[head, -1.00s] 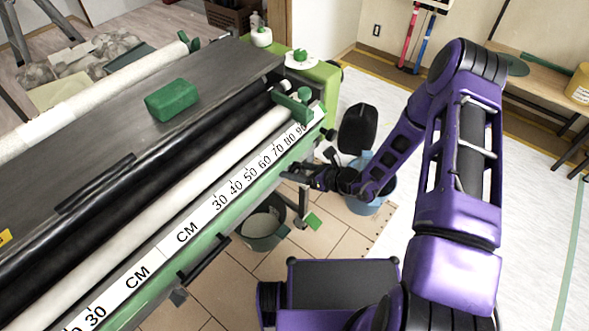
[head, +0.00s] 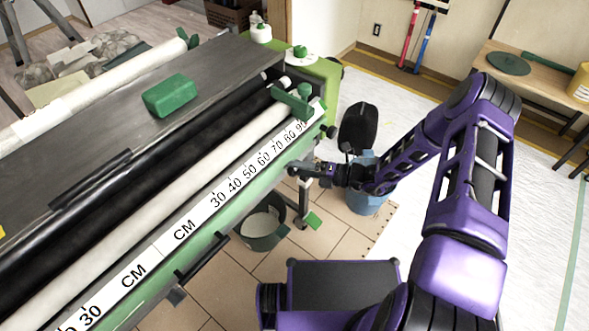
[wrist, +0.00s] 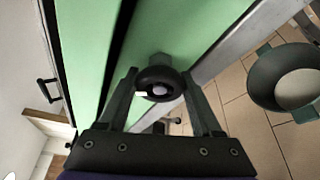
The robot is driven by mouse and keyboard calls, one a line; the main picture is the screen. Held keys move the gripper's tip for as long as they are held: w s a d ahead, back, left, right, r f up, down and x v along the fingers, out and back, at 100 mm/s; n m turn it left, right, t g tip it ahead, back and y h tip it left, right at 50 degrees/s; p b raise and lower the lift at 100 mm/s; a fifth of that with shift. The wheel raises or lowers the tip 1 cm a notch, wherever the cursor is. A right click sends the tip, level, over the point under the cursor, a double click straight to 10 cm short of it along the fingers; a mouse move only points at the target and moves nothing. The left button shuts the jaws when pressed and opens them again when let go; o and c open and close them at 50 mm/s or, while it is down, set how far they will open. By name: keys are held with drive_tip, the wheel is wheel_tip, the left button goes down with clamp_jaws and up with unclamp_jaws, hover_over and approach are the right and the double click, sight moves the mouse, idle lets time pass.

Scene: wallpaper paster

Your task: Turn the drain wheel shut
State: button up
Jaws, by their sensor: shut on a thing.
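The drain wheel is a small round black knob with a pale centre in the wrist view (wrist: 160,85), mounted on the green end of the pasting machine. My gripper (wrist: 161,98) has one finger on each side of the wheel and is shut on it. In the head view my gripper (head: 303,172) is at the machine's right front side, below the printed centimetre scale. The wheel cannot be made out there, since my gripper covers that spot.
The pasting machine (head: 215,62) fills the left side, with a green block (head: 170,95) on top. A dark green bucket (head: 250,242) stands below its front edge, also in the wrist view (wrist: 262,75). A blue bucket (head: 362,203) stands under my forearm. White floor lies open to the right.

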drive_tip(key=m+y+b, duration=0.1)
drive_tip(key=m, duration=0.2)
drive_tip(key=shift+f+y, duration=0.1)
drive_tip(key=shift+y, duration=0.2)
drive_tip(key=shift+m+y+b, duration=0.4)
drive_tip(key=shift+m+b, duration=0.15)
drive_tip(key=shift+m, duration=0.85)
drive_tip(key=o, duration=1.4)
drive_tip(key=shift+c, duration=0.2)
drive_tip(key=shift+d, duration=0.15)
drive_tip(key=v, duration=1.7)
drive_tip(key=shift+s, duration=0.2)
drive_tip(key=shift+f, duration=0.15)
